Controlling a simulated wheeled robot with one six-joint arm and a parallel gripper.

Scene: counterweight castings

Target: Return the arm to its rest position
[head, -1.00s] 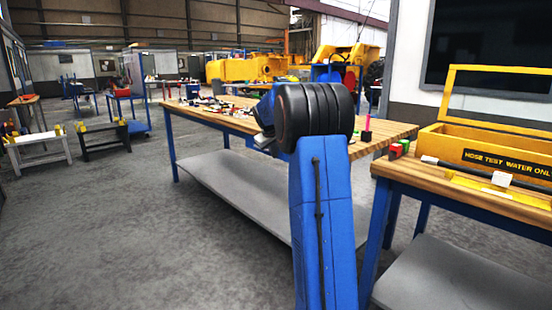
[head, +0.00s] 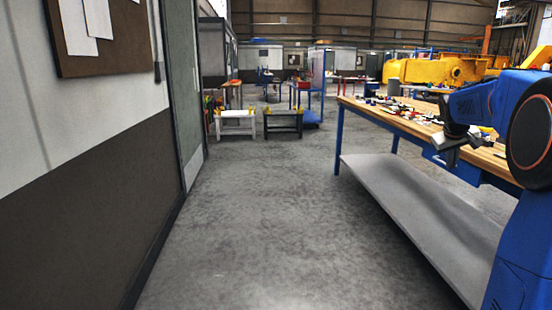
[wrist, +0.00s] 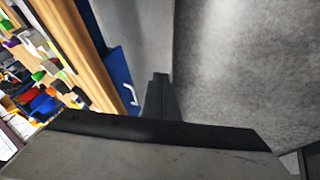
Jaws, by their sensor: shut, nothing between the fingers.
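My blue arm (head: 500,105) is at the right edge of the head view, with its black joint cap facing the camera. My gripper (wrist: 160,78) shows in the wrist view as dark fingers close together, shut and empty. In the head view the wrist end hangs beside the near edge of the workbench (head: 420,128); the fingertips are hard to make out there. In the wrist view the bench's wooden edge (wrist: 75,35) runs to the left of the fingers, apart from them, with grey floor (wrist: 245,60) to the right.
Several small coloured parts (head: 405,108) lie on the workbench, which has a grey lower shelf (head: 420,205). A wall (head: 75,190) with a pinboard stands at the left. A white trestle (head: 235,122) and a black trestle (head: 283,122) stand further off. The floor (head: 260,220) between is clear.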

